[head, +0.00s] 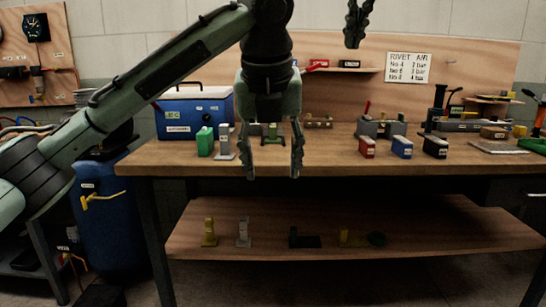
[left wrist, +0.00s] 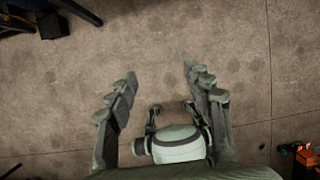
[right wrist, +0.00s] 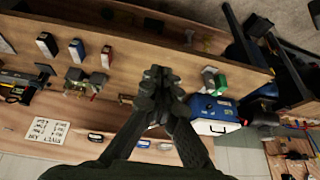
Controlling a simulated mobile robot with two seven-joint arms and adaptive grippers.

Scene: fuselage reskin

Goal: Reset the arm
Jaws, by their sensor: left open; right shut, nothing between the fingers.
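My left gripper (head: 270,172) hangs in front of the workbench (head: 330,151), fingers pointing down and spread apart with nothing between them. In the left wrist view its fingers (left wrist: 160,75) are apart above bare floor. My right gripper (head: 352,42) shows only at the top of the head view, right of the left one and higher. In the right wrist view its fingers (right wrist: 158,75) are closed together and empty, with the bench beyond. Most of my right arm is out of the head view.
On the bench stand a blue cooler box (head: 195,112), a green block (head: 205,141), and red (head: 367,147), blue (head: 402,147) and black (head: 435,147) boxes. A lower shelf (head: 340,232) holds several small parts. A blue tank (head: 100,225) stands left of the bench.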

